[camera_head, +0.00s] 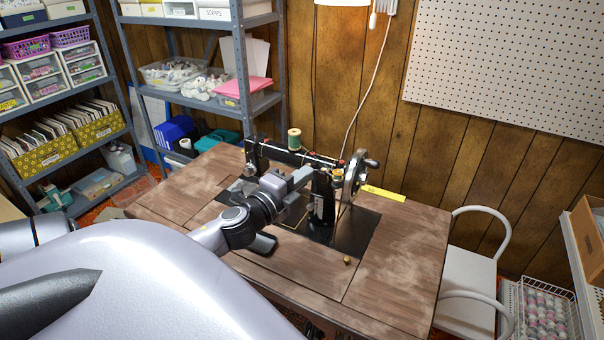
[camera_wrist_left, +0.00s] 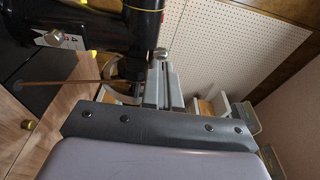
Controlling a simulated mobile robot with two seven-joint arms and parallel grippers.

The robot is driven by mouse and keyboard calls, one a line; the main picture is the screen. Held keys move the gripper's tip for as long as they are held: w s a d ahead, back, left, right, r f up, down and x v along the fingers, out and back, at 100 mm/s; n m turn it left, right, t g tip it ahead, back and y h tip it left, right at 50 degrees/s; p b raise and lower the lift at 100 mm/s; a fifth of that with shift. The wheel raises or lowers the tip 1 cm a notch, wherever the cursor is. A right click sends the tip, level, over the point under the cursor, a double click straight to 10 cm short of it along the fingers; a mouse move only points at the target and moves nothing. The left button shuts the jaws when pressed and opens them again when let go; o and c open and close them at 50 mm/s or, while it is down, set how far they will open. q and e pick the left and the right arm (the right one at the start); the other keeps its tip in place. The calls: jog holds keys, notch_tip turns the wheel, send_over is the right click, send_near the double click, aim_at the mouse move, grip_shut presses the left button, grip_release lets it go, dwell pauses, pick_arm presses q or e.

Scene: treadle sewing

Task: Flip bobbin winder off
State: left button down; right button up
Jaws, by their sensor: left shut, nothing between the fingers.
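The black sewing machine (camera_head: 322,200) stands on the wooden table, with a spoked metal handwheel (camera_head: 355,181) at its right end. A small bobbin or spool (camera_head: 338,173) sits beside the wheel, where the winder appears to be; the winder's lever cannot be made out. My left gripper (camera_head: 304,175) is shut and empty, in front of the machine's arm and left of the wheel. In the left wrist view, its fingers (camera_wrist_left: 163,80) lie close to the black machine body (camera_wrist_left: 130,28); contact cannot be told. The wheel (camera_wrist_left: 125,92) is partly hidden there. My right gripper is not in view.
A green thread spool (camera_head: 294,139) stands on top of the machine. The table's front right (camera_head: 400,265) is bare. A yellow strip (camera_head: 383,193) lies behind the wheel. A white chair (camera_head: 468,270) stands at the right, and shelves (camera_head: 245,70) stand behind left.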

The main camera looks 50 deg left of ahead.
pick_arm(q)
jog(key=shift+a+h, duration=0.1)
jog(key=shift+h, duration=0.3)
jog(key=m+h, duration=0.1)
jog(key=h, duration=0.1)
jog(key=a+m+h, duration=0.1)
jog(key=w+a+m+h, duration=0.1)
jog(key=m+h, duration=0.1)
jog(key=shift+a+h+b, duration=0.25)
jog(key=shift+h+b, duration=0.05)
jog(key=shift+b, duration=0.05)
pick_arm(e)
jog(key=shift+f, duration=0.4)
